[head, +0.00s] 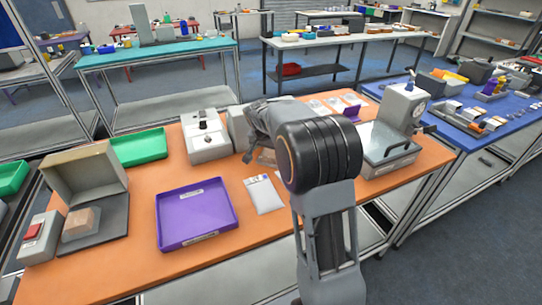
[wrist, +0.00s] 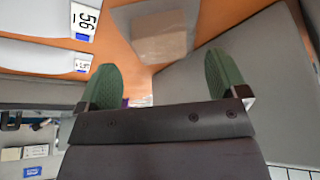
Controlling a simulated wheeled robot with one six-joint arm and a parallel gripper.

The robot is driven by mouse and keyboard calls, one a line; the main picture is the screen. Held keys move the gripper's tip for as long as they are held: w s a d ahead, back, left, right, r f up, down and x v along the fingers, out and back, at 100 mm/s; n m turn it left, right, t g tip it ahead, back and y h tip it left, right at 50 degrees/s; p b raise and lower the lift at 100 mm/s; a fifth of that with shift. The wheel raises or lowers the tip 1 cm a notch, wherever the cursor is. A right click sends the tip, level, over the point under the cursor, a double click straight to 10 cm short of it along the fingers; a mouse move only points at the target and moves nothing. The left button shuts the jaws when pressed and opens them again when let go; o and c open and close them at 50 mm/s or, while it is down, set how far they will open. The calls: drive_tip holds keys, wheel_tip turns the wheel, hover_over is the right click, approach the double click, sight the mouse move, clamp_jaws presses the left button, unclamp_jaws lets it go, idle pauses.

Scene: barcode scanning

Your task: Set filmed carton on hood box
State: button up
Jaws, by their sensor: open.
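My gripper (wrist: 163,82) is open, its two green fingers apart with nothing between them. In the wrist view, a pale, see-through-looking carton (wrist: 156,34) lies on the orange surface just beyond the fingertips, apart from them.
A purple tray (head: 167,217) and a white labelled packet (head: 264,195) lie on the orange table (head: 130,262). A green tray (head: 139,148), a grey device (head: 205,137) and a scale-like machine (head: 388,147) stand around. A grey panel (wrist: 275,95) is close right in the wrist view.

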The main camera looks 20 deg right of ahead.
sight(270, 153)
drive_tip(key=shift+p+x, duration=0.45)
drive_tip(key=shift+x, duration=2.2)
drive_tip(key=shift+w, duration=0.1)
drive_tip(key=shift+r, duration=0.1)
drive_tip(key=c, duration=1.1)
drive_tip(key=shift+c, duration=0.2)
